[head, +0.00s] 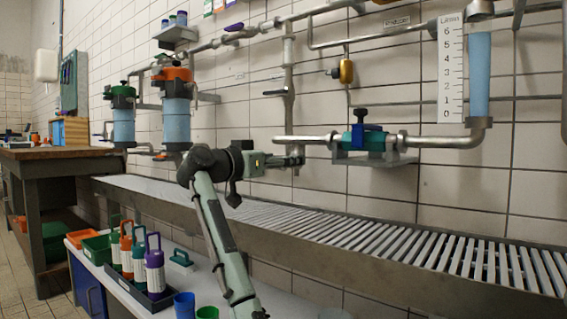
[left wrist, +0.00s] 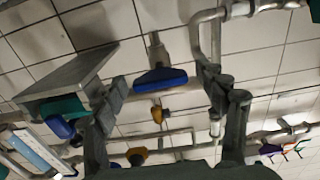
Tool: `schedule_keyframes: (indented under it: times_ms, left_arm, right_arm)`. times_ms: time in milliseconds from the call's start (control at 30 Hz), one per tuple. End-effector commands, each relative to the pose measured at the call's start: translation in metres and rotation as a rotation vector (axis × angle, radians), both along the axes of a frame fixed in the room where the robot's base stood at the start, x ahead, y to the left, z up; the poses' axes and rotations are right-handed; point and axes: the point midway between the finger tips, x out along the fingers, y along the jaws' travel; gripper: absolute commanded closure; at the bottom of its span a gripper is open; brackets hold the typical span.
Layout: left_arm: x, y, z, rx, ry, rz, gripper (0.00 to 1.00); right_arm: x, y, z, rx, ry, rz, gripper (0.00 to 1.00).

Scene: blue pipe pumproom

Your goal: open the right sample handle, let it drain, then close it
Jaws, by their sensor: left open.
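In the left wrist view a blue handle (left wrist: 160,78) sits on a short metal spout (left wrist: 156,46), between and beyond the two fingers of my left gripper (left wrist: 168,90). The fingers are spread, with visible space on both sides of the handle. I cannot tell how deep the handle lies between them. In the head view my left gripper (head: 297,160) is at the lower end of a vertical pipe (head: 289,65). There the gripper hides the handle. No flow of liquid is visible from the spout. My right gripper is not in view.
A teal pump (head: 365,139) on a wall bracket stands right of the gripper. A slatted drain channel (head: 400,246) runs below. Another dark handle (head: 275,92) is higher on the vertical pipe. Sample bottles (head: 154,262) and a blue cup (head: 184,304) stand on the lower bench.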

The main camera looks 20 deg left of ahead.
Motion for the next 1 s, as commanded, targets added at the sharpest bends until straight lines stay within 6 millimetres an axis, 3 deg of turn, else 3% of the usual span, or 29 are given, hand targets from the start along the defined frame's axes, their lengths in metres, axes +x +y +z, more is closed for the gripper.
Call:
schedule_keyframes:
  times_ms: [367,767,1000]
  left_arm:
    - [0.0066,-0.0025,0.0001,0.001,0.000,0.001,0.29]
    - [0.0064,-0.0025,0.0000,0.001,0.000,0.000,0.78]
    - [0.0065,-0.0021,0.0015,-0.017,0.009,0.001,0.78]
  right_arm:
    - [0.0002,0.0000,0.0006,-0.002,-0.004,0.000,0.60]
    - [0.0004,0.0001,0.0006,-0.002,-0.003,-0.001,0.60]
    - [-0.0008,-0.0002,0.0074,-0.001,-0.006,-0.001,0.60]
